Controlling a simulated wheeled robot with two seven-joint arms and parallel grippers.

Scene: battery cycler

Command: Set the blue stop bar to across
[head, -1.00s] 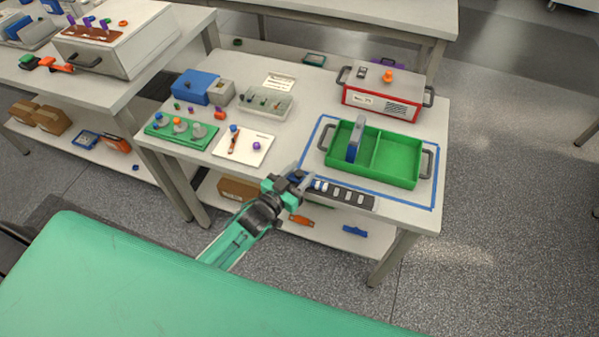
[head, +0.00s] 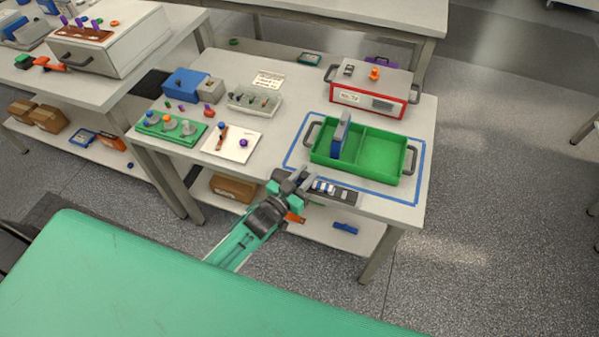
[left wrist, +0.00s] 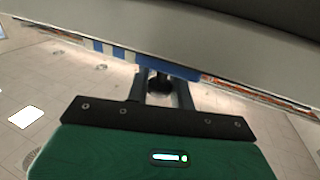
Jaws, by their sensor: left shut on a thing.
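My left gripper (head: 299,183) is at the front edge of the white table, at the left end of a dark strip (head: 345,194) with several pale pieces on it. A small blue piece (head: 320,186), seemingly the stop bar, shows on the strip right beside the fingertips. In the left wrist view the fingers (left wrist: 162,88) are shut at a blue bar (left wrist: 180,71). The fingers hide part of the bar, and its exact angle cannot be told. My right gripper is not in view.
A green tray (head: 385,172) with an upright blue-and-grey block (head: 341,136) stands just behind the strip. A red-and-white box (head: 373,88) is behind it. A white plate (head: 233,152) and a green board (head: 172,139) lie to the left.

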